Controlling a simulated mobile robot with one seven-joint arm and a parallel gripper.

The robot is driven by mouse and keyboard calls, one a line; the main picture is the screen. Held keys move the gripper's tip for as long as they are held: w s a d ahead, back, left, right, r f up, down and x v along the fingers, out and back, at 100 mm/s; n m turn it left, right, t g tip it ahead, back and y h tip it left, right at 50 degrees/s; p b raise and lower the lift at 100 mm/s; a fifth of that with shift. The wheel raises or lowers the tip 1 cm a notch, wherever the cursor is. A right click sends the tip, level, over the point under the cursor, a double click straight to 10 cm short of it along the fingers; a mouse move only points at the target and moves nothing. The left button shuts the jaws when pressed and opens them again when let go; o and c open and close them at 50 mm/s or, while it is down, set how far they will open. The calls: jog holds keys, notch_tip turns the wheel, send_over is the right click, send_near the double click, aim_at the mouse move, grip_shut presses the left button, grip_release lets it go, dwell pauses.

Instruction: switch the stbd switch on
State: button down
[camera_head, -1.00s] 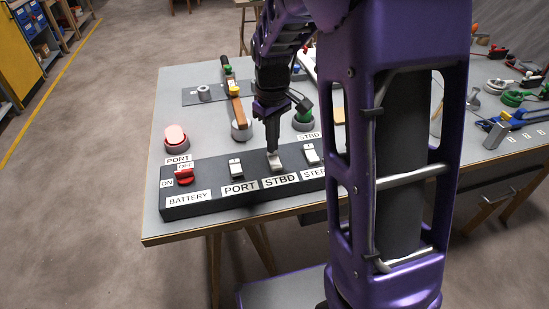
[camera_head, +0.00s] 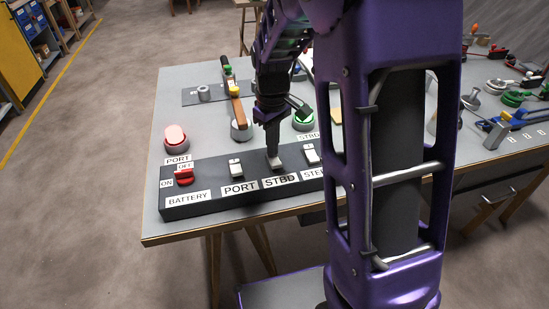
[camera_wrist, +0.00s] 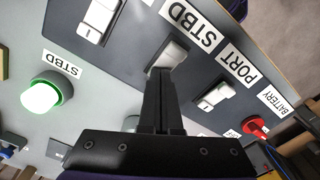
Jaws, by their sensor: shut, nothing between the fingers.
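The STBD switch (camera_head: 277,165) is a pale rocker in the black panel (camera_head: 208,200), between the PORT switch (camera_head: 236,168) and a switch whose label is partly cut off. My gripper (camera_head: 273,150) is shut and points down, its tips at the STBD switch, apparently touching it. In the wrist view, the closed fingertips (camera_wrist: 160,74) partly cover the STBD switch (camera_wrist: 172,55), so its tilt is hard to tell. The round STBD lamp (camera_wrist: 41,95) glows green-white.
A red BATTERY knob (camera_head: 184,177) is at the panel's left end. My arm hides the panel's right end.

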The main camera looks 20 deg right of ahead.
notch_tip(320, 180, up, 7)
jog(key=p, duration=0.5)
jog(key=shift+p, duration=0.3)
